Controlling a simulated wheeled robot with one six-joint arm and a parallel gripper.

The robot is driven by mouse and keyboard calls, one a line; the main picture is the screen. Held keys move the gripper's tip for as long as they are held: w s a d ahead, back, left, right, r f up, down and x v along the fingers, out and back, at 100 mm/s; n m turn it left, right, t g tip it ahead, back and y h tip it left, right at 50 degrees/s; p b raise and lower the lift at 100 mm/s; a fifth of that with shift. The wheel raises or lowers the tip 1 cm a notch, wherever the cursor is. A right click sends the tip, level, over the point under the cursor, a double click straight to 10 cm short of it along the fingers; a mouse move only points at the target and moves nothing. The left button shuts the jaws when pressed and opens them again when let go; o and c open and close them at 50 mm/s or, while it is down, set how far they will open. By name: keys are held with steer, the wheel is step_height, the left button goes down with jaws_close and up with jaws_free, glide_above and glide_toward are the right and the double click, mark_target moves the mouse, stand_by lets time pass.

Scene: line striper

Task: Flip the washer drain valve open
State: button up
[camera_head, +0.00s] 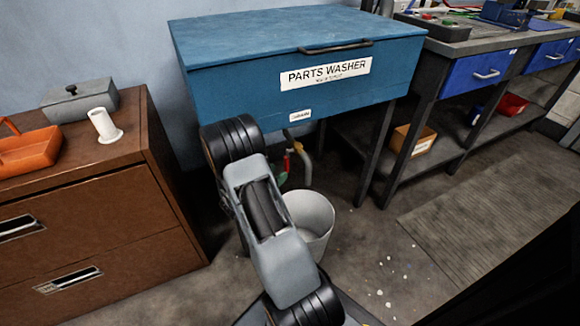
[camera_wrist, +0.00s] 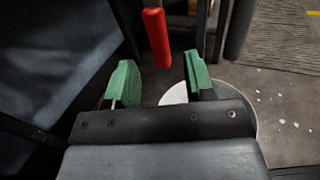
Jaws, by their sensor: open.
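The blue parts washer (camera_head: 225,82) stands against the wall, its lid down. Under its front hangs a drain pipe (camera_head: 305,163) with a red valve handle (camera_head: 287,164), small and partly hidden by my arm in the head view. In the wrist view the red handle (camera_wrist: 157,38) points downward at top centre. My gripper (camera_wrist: 159,62) is open, with green fingers to either side of the handle's lower end. A gap shows on both sides, and neither finger visibly touches it. In the head view the gripper is mostly hidden behind my arm.
A pale bucket (camera_head: 318,226) stands on the floor below the valve; its rim shows under my fingers in the wrist view. The washer's dark legs (camera_head: 375,155) stand to the right. A brown cabinet (camera_head: 100,220) is at left. A workbench (camera_head: 480,45) is at right.

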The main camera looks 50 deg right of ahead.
mark_target(285, 167)
steer(key=d+b, duration=0.1)
steer(key=d, duration=0.6)
steer(key=shift+d+b, duration=0.15)
steer(key=shift+b, duration=0.2)
jaws_close()
